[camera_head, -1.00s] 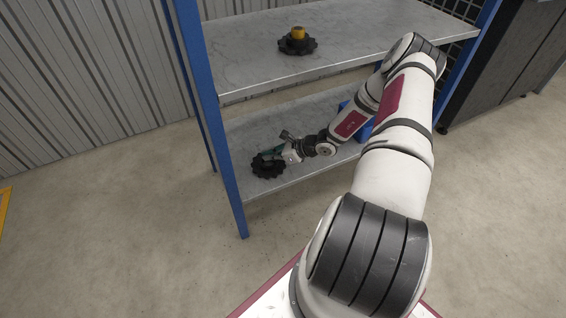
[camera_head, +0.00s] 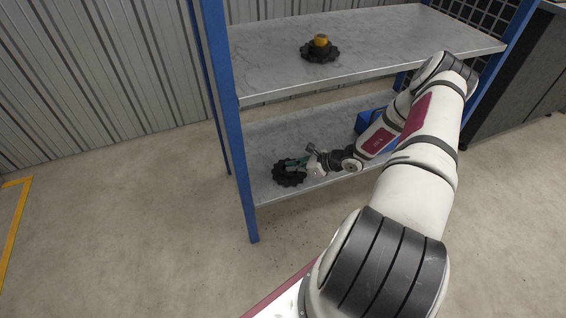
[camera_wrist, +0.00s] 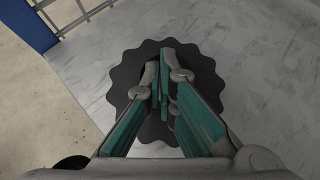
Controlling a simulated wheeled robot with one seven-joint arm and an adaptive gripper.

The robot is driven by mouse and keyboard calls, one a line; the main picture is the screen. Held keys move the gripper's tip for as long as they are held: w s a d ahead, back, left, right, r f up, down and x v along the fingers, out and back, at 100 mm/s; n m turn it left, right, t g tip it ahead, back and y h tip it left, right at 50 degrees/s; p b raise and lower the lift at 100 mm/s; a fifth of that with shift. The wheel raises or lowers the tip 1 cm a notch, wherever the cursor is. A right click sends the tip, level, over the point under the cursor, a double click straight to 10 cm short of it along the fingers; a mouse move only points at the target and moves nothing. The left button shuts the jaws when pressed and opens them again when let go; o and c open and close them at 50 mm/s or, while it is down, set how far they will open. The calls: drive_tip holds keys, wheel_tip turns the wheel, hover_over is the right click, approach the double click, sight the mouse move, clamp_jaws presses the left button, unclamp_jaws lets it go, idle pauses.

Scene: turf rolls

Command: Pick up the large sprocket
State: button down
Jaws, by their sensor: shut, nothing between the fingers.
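A black, wavy-edged sprocket (camera_head: 287,178) lies flat on the lower shelf near its left front corner. It also shows in the wrist view (camera_wrist: 126,75), where my gripper hides much of its middle. My gripper (camera_head: 292,163) is over this sprocket, with green-padded fingers. In the wrist view the fingertips (camera_wrist: 163,68) are together with nothing between them. Whether they touch the sprocket I cannot tell. Another dark sprocket (camera_head: 312,57) with a yellow piece (camera_head: 320,41) on top lies on the upper shelf.
The lower shelf (camera_head: 330,120) is grey marble-like with free room behind the sprocket. The upper shelf (camera_head: 400,45) is above it. A blue post (camera_head: 232,150) stands at the left front. A blue bin (camera_head: 368,120) sits behind my arm on the lower shelf.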

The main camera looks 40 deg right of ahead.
drive_tip(key=s+d, duration=0.1)
drive_tip(key=s, duration=0.1)
drive_tip(key=s+d, duration=0.1)
drive_tip(key=s, duration=0.2)
drive_tip(key=s+d+p, duration=0.1)
drive_tip(key=s+d, duration=0.1)
drive_tip(key=shift+s+f, duration=0.1)
drive_tip(key=shift+s, duration=0.2)
drive_tip(key=shift+d, duration=0.1)
